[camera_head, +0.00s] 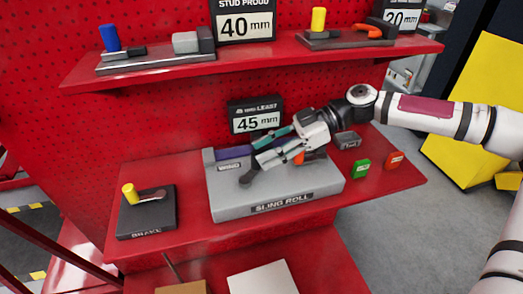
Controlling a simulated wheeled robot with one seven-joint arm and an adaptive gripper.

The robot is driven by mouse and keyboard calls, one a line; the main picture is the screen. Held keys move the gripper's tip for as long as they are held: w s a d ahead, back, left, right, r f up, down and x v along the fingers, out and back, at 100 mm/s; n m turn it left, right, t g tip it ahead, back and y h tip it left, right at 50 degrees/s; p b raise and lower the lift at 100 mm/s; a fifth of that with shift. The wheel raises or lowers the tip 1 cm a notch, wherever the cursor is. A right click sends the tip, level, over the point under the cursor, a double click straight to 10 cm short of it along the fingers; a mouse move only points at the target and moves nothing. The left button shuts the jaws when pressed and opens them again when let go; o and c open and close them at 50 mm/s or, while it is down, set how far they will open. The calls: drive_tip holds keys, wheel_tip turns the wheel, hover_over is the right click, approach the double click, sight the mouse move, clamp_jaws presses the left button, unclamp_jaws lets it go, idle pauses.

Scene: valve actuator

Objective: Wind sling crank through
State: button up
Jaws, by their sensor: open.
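The sling roll unit (275,190) is a grey block labelled "SLING ROLL" on the lower red shelf. A dark crank-like arm (248,178) shows on its top left, below my gripper's fingertips. A purple roll (232,153) lies at its back left. An orange piece (299,158) shows beside my gripper, partly hidden; I cannot tell if it belongs to the crank. My gripper (264,150) is open over the unit, pointing left, its two teal-sided fingers apart. Nothing shows between them. Whether a finger touches the crank cannot be told.
A brake unit (147,215) with a yellow knob stands left. Green (361,169) and orange (394,160) tags stand right, near a dark box (347,140). A "45 mm" sign (256,120) stands behind. The upper shelf (260,62) overhangs at the back.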

drive_tip(key=shift+s+a+f, duration=0.2)
drive_tip(key=shift+a+f, duration=0.1)
drive_tip(key=shift+a, duration=0.35)
clamp_jaws()
drive_tip(key=shift+s+d+r+p, duration=0.1)
drive_tip(key=shift+p, duration=0.25)
